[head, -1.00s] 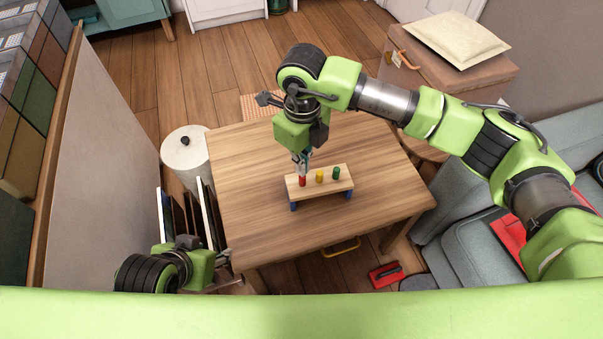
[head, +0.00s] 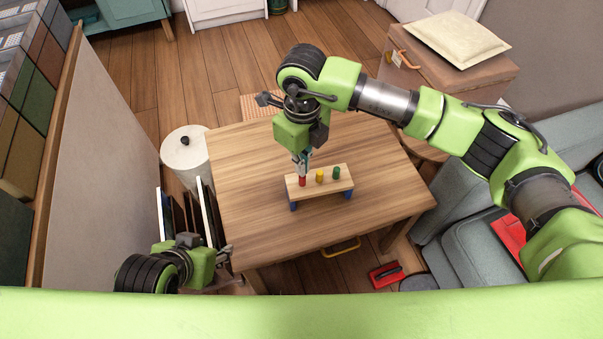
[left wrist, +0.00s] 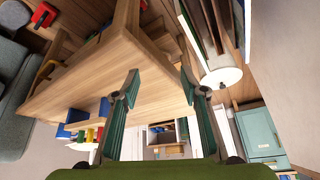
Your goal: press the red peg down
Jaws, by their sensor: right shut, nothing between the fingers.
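The red peg (head: 302,182) stands at the left end of a light wooden peg bench (head: 328,187) on the table. A yellow peg (head: 320,175) and a green peg (head: 336,173) stand to its right on the bench. My right gripper (head: 302,172) is shut and points straight down over the red peg. Its tips are at the peg's top and hide part of it; I cannot tell whether they touch. My left gripper (head: 226,254) is low beside the table's front left corner. In the left wrist view its fingers (left wrist: 157,88) are apart with nothing held.
The wooden table (head: 250,215) has clear room around the bench. A white round bin (head: 185,150) and several upright panels (head: 192,215) stand left of it. A grey sofa (head: 470,250) is at the right. A red object (head: 386,275) lies on the floor.

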